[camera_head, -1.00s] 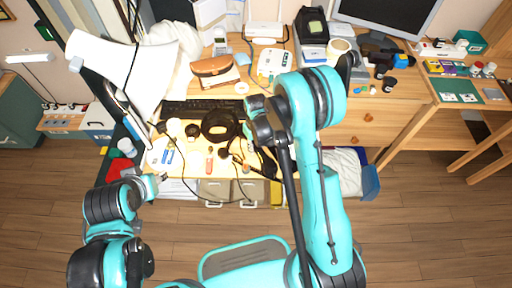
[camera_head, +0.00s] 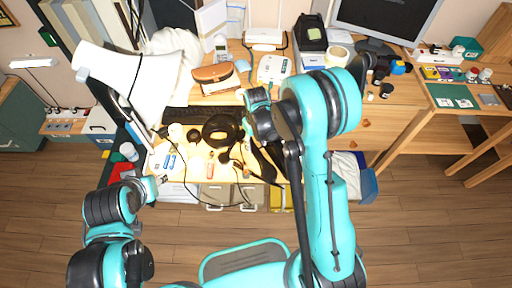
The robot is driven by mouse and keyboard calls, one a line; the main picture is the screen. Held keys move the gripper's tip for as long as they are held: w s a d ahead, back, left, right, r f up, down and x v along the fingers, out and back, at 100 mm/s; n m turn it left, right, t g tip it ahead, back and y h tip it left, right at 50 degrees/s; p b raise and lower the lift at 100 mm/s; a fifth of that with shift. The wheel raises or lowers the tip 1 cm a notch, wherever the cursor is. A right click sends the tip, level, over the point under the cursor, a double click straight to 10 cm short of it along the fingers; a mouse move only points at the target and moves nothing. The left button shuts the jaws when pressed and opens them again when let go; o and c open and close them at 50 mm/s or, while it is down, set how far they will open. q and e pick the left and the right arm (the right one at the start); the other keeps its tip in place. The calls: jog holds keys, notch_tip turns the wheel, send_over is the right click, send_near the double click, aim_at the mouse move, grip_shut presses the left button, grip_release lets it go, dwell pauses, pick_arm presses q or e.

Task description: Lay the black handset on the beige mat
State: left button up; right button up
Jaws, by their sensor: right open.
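My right gripper (camera_head: 250,155) hangs over the front of the desk, under the teal and black wrist of my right arm. Its fingers blend with dark items below. A long black curved shape (camera_head: 268,164) just beside it looks like the black handset, but the arm partly covers it, and I cannot tell whether they touch. A pale beige patch (camera_head: 188,174) at the front left of the desk may be the mat; its edges are unclear, and small items lie on it. My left gripper (camera_head: 159,180) is at the desk's front left corner, too small to read.
A black ring-shaped item (camera_head: 220,129) and a dark keyboard (camera_head: 190,115) lie behind. A brown case (camera_head: 213,78), a white device (camera_head: 273,68) and a black device (camera_head: 311,29) stand farther back. A white lamp (camera_head: 130,82) is at left. Thin cables hang over the front edge.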

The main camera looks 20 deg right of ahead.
notch_tip(320, 180, up, 6)
jog(key=f+p, duration=0.1)
notch_tip(320, 180, up, 14)
jog(key=m+t, duration=0.1)
jog(key=t, duration=0.2)
send_over(256, 151)
jog(key=s+d, duration=0.2)
jog(key=s, duration=0.5)
jog(key=s+r+m+t, duration=0.2)
jog(key=s+r+t, duration=0.2)
jog(key=s, duration=0.5)
jog(key=shift+s+d, duration=0.4)
